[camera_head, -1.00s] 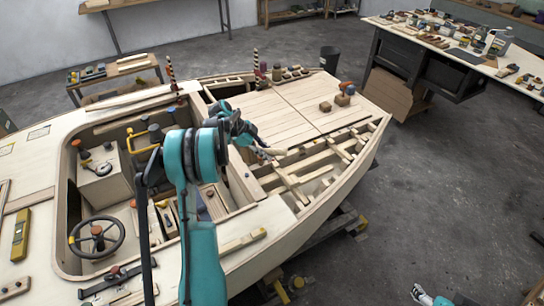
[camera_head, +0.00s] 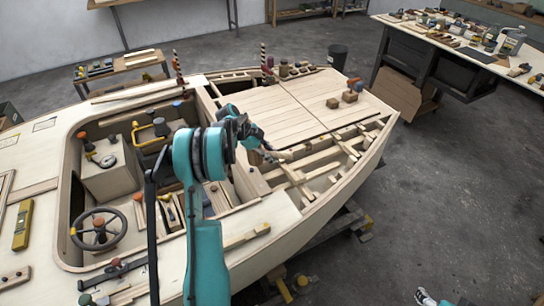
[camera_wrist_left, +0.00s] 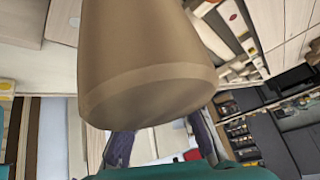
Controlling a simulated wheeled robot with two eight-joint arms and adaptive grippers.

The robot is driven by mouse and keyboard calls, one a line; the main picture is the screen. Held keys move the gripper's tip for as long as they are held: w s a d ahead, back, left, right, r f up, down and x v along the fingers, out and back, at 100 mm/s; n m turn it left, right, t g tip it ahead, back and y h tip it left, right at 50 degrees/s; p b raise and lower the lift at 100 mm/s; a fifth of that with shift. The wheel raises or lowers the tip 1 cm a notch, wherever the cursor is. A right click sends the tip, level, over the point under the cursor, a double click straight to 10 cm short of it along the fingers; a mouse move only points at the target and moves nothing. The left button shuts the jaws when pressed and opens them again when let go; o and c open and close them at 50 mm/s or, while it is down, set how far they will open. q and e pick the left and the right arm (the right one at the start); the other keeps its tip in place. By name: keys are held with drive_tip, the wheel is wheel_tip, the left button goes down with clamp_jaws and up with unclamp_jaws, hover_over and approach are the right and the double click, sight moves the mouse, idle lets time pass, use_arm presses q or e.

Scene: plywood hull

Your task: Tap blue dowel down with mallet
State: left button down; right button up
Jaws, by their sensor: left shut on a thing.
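My left gripper (camera_head: 262,149) reaches over the hull from the left. It is shut on a pale wooden mallet (camera_head: 283,155), which is small and partly hidden in the head view. In the left wrist view the mallet's brown round head (camera_wrist_left: 148,70) fills the upper middle, in front of the dark fingers (camera_wrist_left: 160,142). A blue-topped piece (camera_head: 358,87) stands by an orange one at a wooden block on the far deck. Another blue top (camera_head: 177,103) shows at the cockpit's far rim. I cannot tell which is the blue dowel. My right gripper is not in view.
The plank deck (camera_head: 285,105) is mostly clear beyond the gripper. Open rib framing (camera_head: 325,165) lies to its right. The cockpit with a steering wheel (camera_head: 98,228) is at left. A cluttered workbench (camera_head: 470,40) stands at the back right.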

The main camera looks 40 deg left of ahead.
use_arm(q)
wheel_tip(320, 180, down, 6)
drive_tip(key=r+b, duration=0.1)
drive_tip(key=b, duration=0.3)
wheel_tip(320, 180, up, 5)
drive_tip(key=p, duration=0.3)
drive_tip(key=shift+r+p, duration=0.1)
drive_tip(key=shift+p, duration=0.2)
idle(0.4)
